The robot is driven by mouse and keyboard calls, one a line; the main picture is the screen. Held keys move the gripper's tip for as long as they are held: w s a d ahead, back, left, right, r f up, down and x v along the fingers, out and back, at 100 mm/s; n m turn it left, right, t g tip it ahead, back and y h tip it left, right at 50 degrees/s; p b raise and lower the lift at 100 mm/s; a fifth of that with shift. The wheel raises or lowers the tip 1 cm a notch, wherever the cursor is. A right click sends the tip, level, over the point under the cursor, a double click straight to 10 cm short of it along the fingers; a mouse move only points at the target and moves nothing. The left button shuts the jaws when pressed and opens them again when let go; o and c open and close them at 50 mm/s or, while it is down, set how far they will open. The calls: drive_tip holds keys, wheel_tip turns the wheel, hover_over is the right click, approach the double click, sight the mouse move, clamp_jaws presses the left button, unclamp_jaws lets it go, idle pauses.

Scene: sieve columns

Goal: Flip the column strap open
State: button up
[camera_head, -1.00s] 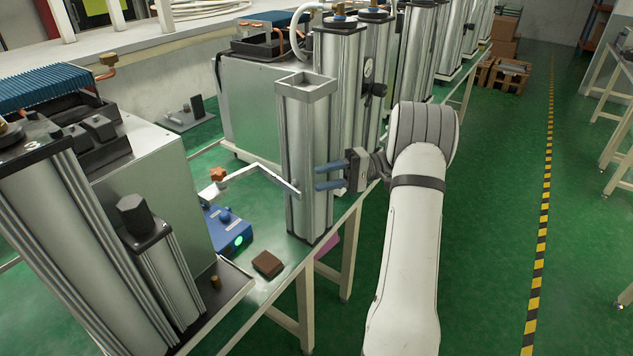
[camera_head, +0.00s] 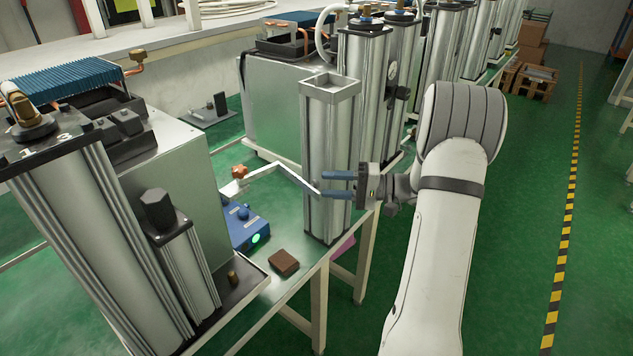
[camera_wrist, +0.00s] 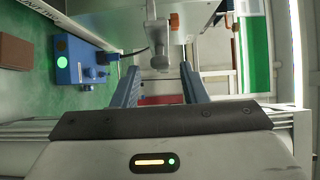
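An open-topped square metal column (camera_head: 318,120) stands upright at the edge of the bench. A thin pale strap (camera_head: 262,171) shows at its left side; it is bent and sticks out to the left, with an orange knob (camera_head: 239,171) by its outer end. My gripper (camera_head: 315,184) is at the column's lower half, near the strap's column end; whether it touches either is unclear. Its two blue fingers are apart. The wrist view also shows the gripper (camera_wrist: 158,68) open, with nothing clearly held between the fingers. An orange part (camera_wrist: 174,21) shows beyond them.
A blue box (camera_head: 245,228) with a green light and a brown block (camera_head: 284,262) lie on the bench left of the column. Grey cylinders (camera_head: 362,85) stand close behind it. Large ribbed columns (camera_head: 95,230) stand front left. The green floor at right is open.

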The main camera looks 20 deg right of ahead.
sight(315, 184)
drive_tip(key=shift+p+x, duration=0.4)
drive_tip(key=shift+x, duration=1.75)
drive_tip(key=shift+c, duration=0.4)
clamp_jaws()
